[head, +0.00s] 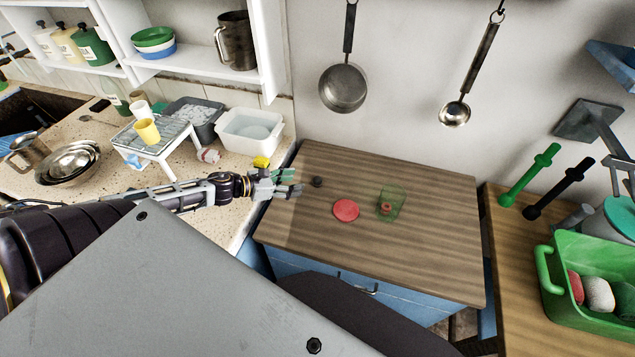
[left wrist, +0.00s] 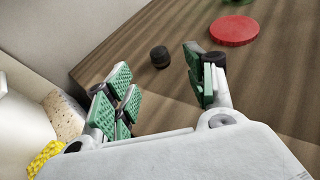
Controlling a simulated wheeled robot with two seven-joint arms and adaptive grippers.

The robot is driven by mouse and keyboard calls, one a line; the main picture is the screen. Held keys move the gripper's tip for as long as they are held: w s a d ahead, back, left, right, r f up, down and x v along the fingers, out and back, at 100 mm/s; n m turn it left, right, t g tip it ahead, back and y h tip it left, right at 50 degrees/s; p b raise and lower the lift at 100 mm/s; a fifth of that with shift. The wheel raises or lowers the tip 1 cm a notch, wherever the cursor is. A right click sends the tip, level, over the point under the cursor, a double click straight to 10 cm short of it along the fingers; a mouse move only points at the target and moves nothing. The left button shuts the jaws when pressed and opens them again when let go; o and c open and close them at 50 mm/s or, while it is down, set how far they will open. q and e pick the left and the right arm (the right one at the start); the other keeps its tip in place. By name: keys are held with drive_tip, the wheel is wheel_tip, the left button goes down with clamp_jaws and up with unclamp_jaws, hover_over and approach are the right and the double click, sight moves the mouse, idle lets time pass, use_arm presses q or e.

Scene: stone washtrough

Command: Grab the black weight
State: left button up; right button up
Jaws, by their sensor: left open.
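The black weight (head: 317,182) is a small dark cylinder on the left part of the wooden tabletop (head: 300,225). It also shows in the left wrist view (left wrist: 160,57), standing beyond the gap between my fingers. My left gripper (head: 290,183) reaches in from the left over the tabletop's left edge, just left of the weight and apart from it. In the left wrist view its green-padded fingers (left wrist: 160,88) are spread, with nothing between them. My right gripper is in neither view.
A red disc (head: 346,210) and a green transparent container (head: 391,204) with a reddish item lie right of the weight. A yellow object (head: 261,162) and a white tub (head: 248,131) are on the speckled counter at left. The tabletop's right part is clear.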

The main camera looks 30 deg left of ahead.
sight(316, 179)
use_arm(q)
drive_tip(key=shift+x, duration=1)
drive_tip(key=shift+b+x, duration=0.45)
drive_tip(key=shift+x, duration=0.45)
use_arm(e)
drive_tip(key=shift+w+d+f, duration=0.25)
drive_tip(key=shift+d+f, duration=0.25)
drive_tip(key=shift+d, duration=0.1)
use_arm(q)
drive_tip(key=shift+w, duration=0.25)
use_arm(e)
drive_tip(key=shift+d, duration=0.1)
use_arm(q)
drive_tip(key=shift+x, duration=2.45)
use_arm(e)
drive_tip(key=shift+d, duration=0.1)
use_arm(q)
drive_tip(key=shift+a, duration=0.1)
drive_tip(key=c, duration=1.1)
